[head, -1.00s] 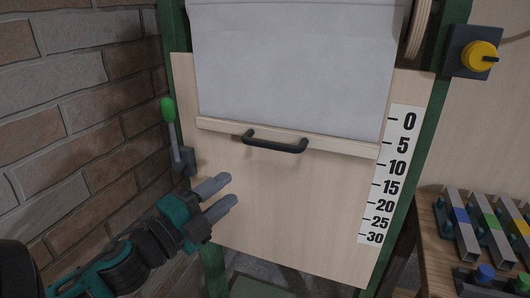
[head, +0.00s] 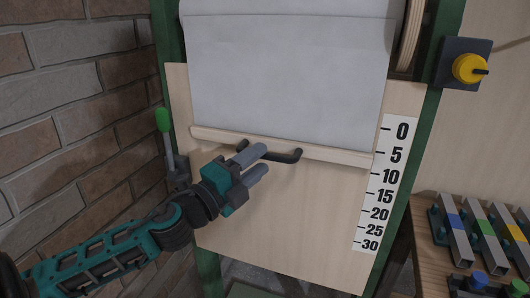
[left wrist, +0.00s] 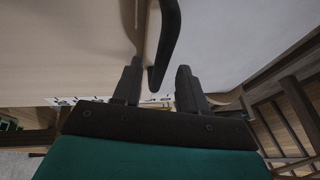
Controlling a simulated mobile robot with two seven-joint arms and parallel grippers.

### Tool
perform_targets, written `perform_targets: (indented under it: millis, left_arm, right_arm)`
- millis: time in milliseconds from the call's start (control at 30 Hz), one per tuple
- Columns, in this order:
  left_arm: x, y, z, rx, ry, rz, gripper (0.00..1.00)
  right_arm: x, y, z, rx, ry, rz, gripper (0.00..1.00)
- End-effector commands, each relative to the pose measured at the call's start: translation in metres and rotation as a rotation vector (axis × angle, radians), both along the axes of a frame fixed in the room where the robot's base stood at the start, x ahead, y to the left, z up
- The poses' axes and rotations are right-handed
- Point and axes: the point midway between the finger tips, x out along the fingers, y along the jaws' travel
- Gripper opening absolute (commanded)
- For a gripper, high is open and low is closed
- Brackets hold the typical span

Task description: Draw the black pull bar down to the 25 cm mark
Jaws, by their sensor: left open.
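The black pull bar (head: 286,157) is fixed to a pale wooden batten (head: 335,154) at the lower edge of a grey sheet (head: 285,70). The batten's right end is close to the 5 mark of the white scale (head: 381,190); the 25 mark (head: 374,230) is lower. My left gripper (head: 257,162) is open at the bar's left half, hiding part of it. In the left wrist view the bar (left wrist: 168,40) reaches down between the finger tips (left wrist: 160,86), nearer the left finger; contact cannot be told. My right gripper is not in view.
A brick wall (head: 70,120) stands close on the left. A green-knobbed lever (head: 164,120) is on the panel's left edge. A yellow rotary switch (head: 468,69) is at upper right. The panel (head: 300,220) below the batten is clear.

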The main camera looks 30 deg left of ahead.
Motion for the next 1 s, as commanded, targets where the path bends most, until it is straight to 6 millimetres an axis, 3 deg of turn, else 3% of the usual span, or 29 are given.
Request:
perform_targets:
  millis: [300, 700, 1000]
  left_arm:
    - [0.025, -0.004, 0.005, 0.0, -0.001, 0.0, 0.42]
    - [0.029, -0.005, 0.005, 0.0, 0.001, 0.0, 0.42]
    - [0.029, -0.005, 0.005, 0.0, 0.001, 0.0, 0.14]
  right_arm:
    - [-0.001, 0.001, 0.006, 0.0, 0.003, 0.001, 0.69]
    - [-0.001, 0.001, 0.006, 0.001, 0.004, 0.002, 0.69]
    - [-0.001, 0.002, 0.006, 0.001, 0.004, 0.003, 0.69]
